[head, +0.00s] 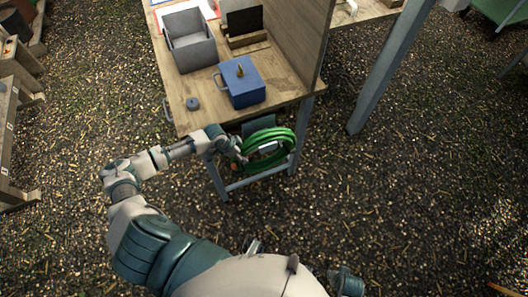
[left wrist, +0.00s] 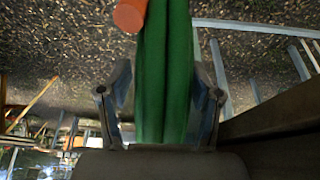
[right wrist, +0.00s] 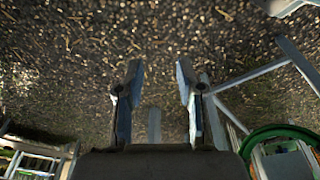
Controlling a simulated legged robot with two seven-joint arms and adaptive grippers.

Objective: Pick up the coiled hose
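The coiled green hose (head: 288,136) hangs at the front side of the wooden bench, below its top. My left gripper (head: 240,155) is at the left side of the coil. In the left wrist view, the green hose strands (left wrist: 165,75) run between the two fingers (left wrist: 161,85), which stand apart with a narrow gap on each side. An orange round piece (left wrist: 130,15) shows beside the strands. My right gripper (right wrist: 158,85) is open and empty above the gravel. Part of the green hose (right wrist: 275,132) shows at the right edge of the right wrist view.
The wooden bench (head: 205,108) has grey-blue legs and a crossbar under the hose. On it are a blue box (head: 243,90) with a handle, a grey bin (head: 190,50) and a small blue disc (head: 192,103). The gravel floor to the right is open.

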